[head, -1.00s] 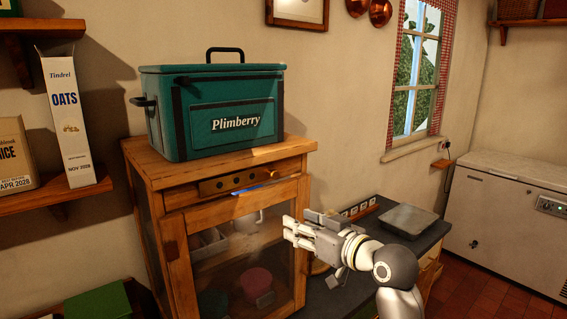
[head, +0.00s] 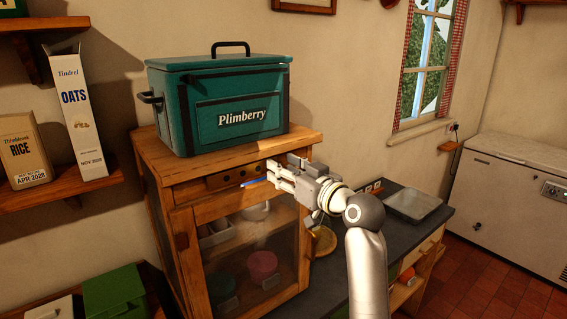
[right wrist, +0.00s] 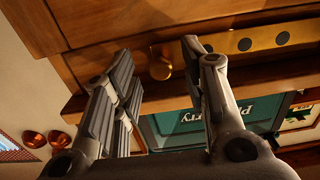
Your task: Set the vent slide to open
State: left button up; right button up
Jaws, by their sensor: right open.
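The vent slide (head: 228,179) is a brass strip with round dark holes, set along the top front of the wooden cabinet (head: 232,158). The right wrist view shows the strip (right wrist: 265,38) at the upper right, with a round brass knob (right wrist: 160,64) to its left. My right gripper (head: 272,172) is open at the right end of the strip and covers that end in the head view. In the right wrist view the knob appears between the spread fingers; contact cannot be told. My left gripper is not in view.
A teal Plimberry cooler (head: 235,100) stands on the cabinet. The glass door (head: 240,265) below the vent is shut, with pots behind it. A dark counter with a grey tray (head: 414,204) lies to the right. Shelves with boxes are at left.

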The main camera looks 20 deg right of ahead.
jog(key=shift+w+a, duration=0.2)
jog(key=shift+w, duration=0.15)
grip_shut()
